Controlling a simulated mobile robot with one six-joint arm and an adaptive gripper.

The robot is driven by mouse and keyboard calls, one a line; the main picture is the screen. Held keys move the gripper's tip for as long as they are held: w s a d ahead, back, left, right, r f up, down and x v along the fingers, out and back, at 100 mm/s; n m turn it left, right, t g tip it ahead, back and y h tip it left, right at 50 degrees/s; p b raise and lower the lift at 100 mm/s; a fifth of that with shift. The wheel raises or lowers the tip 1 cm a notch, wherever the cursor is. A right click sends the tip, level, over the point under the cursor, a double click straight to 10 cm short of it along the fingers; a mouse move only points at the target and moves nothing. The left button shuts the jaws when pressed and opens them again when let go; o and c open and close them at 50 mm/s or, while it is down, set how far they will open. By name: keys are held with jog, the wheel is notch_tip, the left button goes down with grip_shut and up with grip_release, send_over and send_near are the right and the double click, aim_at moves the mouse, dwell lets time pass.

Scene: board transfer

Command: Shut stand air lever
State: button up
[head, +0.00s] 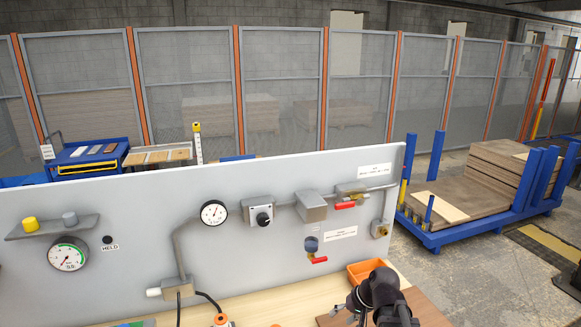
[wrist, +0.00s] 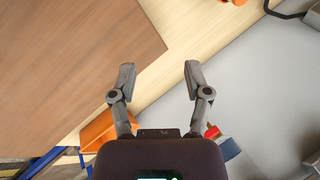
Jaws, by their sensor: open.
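Two red-handled valves are on the grey panel in the head view. The lower red lever (head: 318,260) sits under a dark blue round body (head: 311,244), beside a white label. The upper red lever (head: 345,206) is on a pipe at the right. The label text is too small to read, so I cannot tell which is the stand air lever. My gripper (wrist: 160,75) is open and empty above the bench; in the head view it is low, right of the lower lever and apart from it. In the wrist view a small red piece (wrist: 212,132) shows beside the right finger.
An orange bin (head: 366,272) stands on the wooden bench near the panel, also beside the left finger in the wrist view (wrist: 97,132). A brown board (wrist: 75,55) lies on the bench. Gauges, boxes and pipes project from the panel (head: 130,205).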

jog(key=s+h, duration=0.1)
jog(key=s+d+f+n+g+h, duration=0.1)
jog(key=s, duration=0.1)
jog(key=s+f+g+h, duration=0.1)
jog(key=s+h, duration=0.1)
jog(key=shift+d+f+n, duration=0.1)
jog(key=shift+d+n, duration=0.1)
jog(key=shift+n, duration=0.1)
jog(key=shift+s+d+h, duration=0.5)
jog(key=shift+h, duration=0.1)
